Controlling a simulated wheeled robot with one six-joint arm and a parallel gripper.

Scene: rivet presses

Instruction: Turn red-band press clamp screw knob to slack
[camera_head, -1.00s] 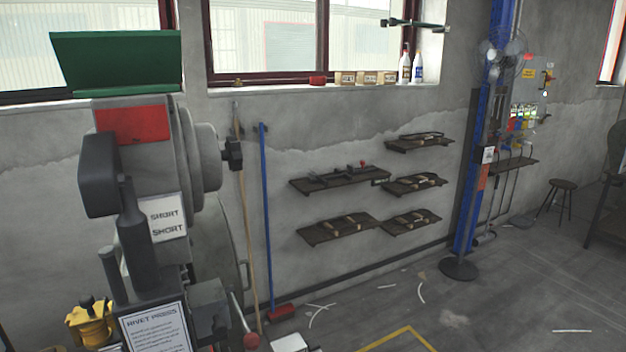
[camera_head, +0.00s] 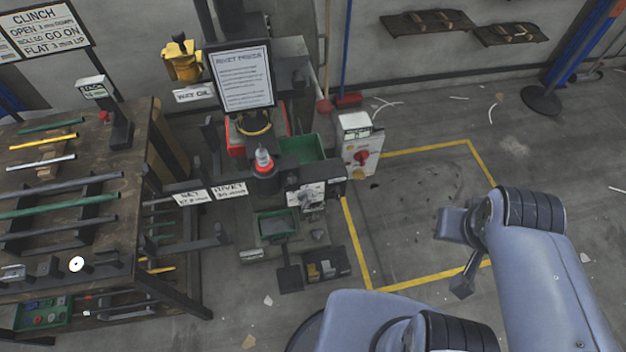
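A rivet press (camera_head: 265,180) stands left of centre, seen from above, with a framed notice (camera_head: 241,80) headed RIVET PRESS. A red ring (camera_head: 264,168) circles its upright spindle below a pale top. Red also shows on the press behind the notice's lower edge (camera_head: 236,142). I cannot pick out a clamp screw knob for certain; dark parts sit around the head. My gripper (camera_head: 454,252) is to the right of the press, well apart from it, over the floor inside the yellow lines. Its fingers are small and seen from the side, so their opening is unclear. I see nothing held.
A white control box (camera_head: 358,150) with a red knob stands right of the press. A bench (camera_head: 70,215) with several coloured rods is at left. A yellow oil can (camera_head: 183,62) is behind. The floor inside the yellow lines (camera_head: 405,205) is clear. Shelves hang at the back right.

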